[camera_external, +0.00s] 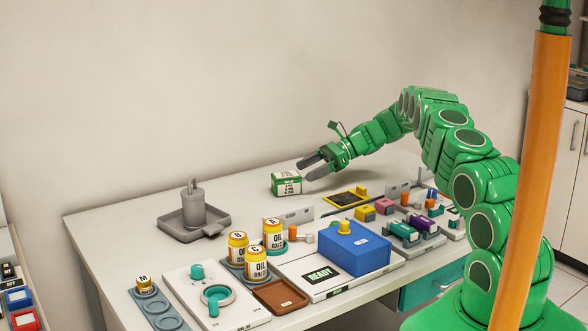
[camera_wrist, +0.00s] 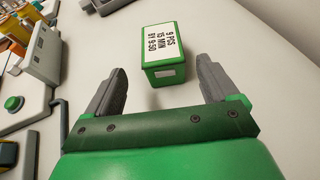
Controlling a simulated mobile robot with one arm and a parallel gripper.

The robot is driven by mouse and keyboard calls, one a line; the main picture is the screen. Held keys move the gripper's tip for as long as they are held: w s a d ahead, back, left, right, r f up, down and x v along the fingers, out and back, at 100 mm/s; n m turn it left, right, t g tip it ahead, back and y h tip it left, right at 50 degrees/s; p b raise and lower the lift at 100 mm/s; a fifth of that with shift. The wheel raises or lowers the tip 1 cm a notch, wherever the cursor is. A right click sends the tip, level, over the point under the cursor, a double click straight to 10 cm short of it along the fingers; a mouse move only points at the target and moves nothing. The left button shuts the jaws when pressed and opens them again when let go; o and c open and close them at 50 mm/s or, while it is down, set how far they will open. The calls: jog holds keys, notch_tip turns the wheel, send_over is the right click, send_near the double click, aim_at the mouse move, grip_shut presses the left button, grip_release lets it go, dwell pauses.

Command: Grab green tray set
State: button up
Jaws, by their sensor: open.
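The green tray set (camera_external: 286,183) is a small green box with a white printed label, standing on the white table near the back. In the wrist view the green box (camera_wrist: 158,57) lies ahead of my gripper, between the lines of the two fingers and a little beyond their tips. My gripper (camera_external: 314,167) is open, with dark grey fingers, just right of the box in the external view. In the wrist view my gripper (camera_wrist: 162,80) holds nothing between its fingers.
A grey tray with a bottle (camera_external: 194,209) stands left of the box. Oil jars (camera_external: 256,263), a blue box (camera_external: 353,247) and a yellow-edged black pad (camera_external: 346,198) stand nearer the front. The table behind and left of the green box is clear.

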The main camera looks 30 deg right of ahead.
aim_at(273, 188)
jog(key=shift+a+f, duration=0.1)
jog(key=shift+f, duration=0.5)
jog(key=shift+w+a+f, duration=0.15)
jog(key=shift+a, duration=0.15)
jog(key=shift+r+x, duration=0.15)
jog(key=shift+x, duration=1.6)
jog(key=shift+r+x, duration=0.1)
jog(key=shift+x, duration=1.65)
jog(key=shift+w+r, duration=0.1)
jog(key=shift+w, duration=0.1)
jog(key=c, duration=1.2)
